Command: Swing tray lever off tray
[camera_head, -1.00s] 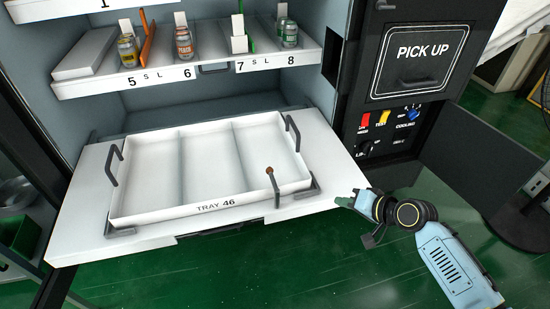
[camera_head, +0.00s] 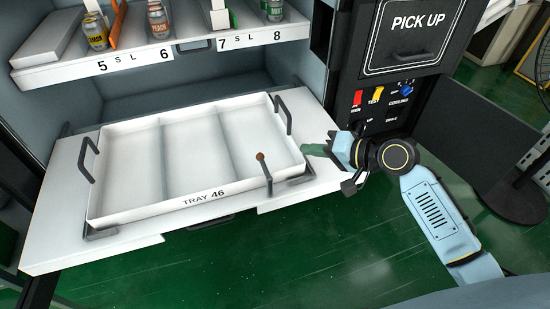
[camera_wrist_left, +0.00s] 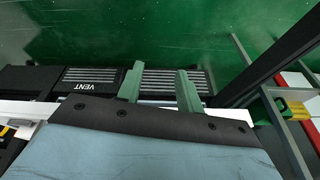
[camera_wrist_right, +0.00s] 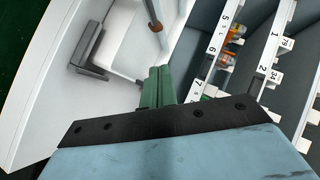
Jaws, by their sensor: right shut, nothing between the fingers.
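The tray lever (camera_head: 267,176) is a thin grey bar with a round brown knob (camera_head: 261,157), standing at the front wall of the white tray (camera_head: 150,208) near its front right corner. The tray, marked TRAY 46, has three empty compartments. My right gripper (camera_head: 310,150) is shut and empty, just right of the tray and apart from the knob. In the right wrist view its green fingers (camera_wrist_right: 158,75) are together, with the knob (camera_wrist_right: 156,27) beyond them. My left gripper (camera_wrist_left: 160,75) shows only in its wrist view, open and empty.
The tray rests on a white shelf (camera_head: 70,248) with dark handles (camera_head: 283,114) at its sides. The pick up door (camera_head: 408,38) and switches stand behind my right gripper. A VENT panel (camera_wrist_left: 95,80) is below my left gripper.

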